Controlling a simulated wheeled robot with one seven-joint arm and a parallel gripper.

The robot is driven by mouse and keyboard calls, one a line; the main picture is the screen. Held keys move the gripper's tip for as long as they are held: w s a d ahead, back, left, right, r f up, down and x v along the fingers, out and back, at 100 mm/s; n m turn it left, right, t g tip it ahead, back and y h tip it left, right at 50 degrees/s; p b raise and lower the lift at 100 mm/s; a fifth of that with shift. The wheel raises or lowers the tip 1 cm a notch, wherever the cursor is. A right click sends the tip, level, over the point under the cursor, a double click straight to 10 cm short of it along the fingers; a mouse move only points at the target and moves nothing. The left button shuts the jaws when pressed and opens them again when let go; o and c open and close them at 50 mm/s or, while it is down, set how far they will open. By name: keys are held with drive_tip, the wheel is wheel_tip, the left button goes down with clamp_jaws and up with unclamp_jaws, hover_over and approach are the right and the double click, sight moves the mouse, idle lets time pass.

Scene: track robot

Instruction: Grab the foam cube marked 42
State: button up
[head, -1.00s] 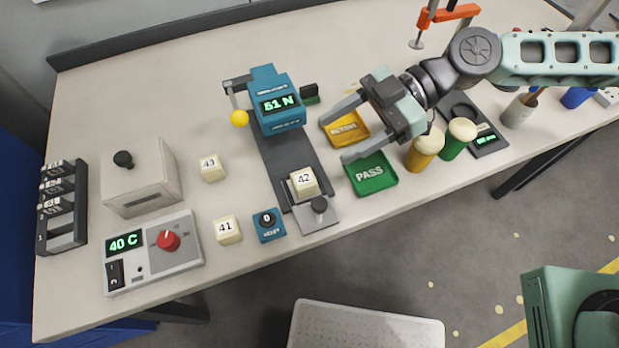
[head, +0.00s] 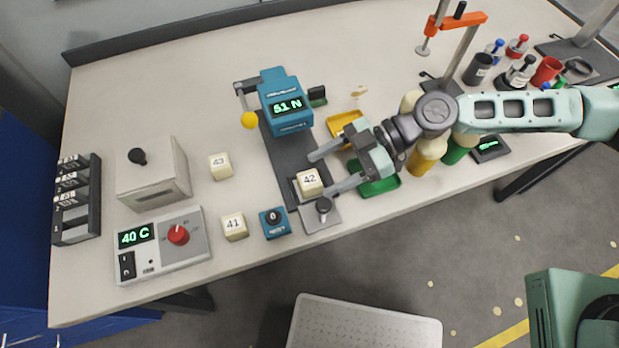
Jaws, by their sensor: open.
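The foam cube marked 42 (head: 309,182) is pale cream and sits on the dark base plate of the blue press (head: 286,104), whose display reads 51 N. My gripper (head: 320,173) is open, its two fingers pointing left. One fingertip is just beyond the cube and the other is on its near side, close to the grey knob block (head: 322,213). I cannot tell whether either finger touches the cube. Similar cubes marked 43 (head: 220,166) and 41 (head: 234,227) stand on the bench to the left.
A blue button box (head: 274,223) stands near the bench's front edge. The green tray (head: 379,186) and yellow tray (head: 345,122) are partly hidden by my gripper. A control box reading 40 C (head: 163,245) is at left. Clear bench lies behind cube 43.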

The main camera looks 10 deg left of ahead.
sight(312, 179)
drive_tip(key=p+x, duration=0.1)
drive_tip(key=x, duration=0.2)
drive_tip(key=shift+s+a, duration=0.2)
drive_tip(key=shift+s, duration=0.05)
drive_tip(key=shift+a+f, duration=0.1)
drive_tip(key=shift+f, duration=0.2)
drive_tip(key=shift+s+f, duration=0.1)
drive_tip(key=c, duration=1.1)
drive_tip(key=shift+o, duration=0.2)
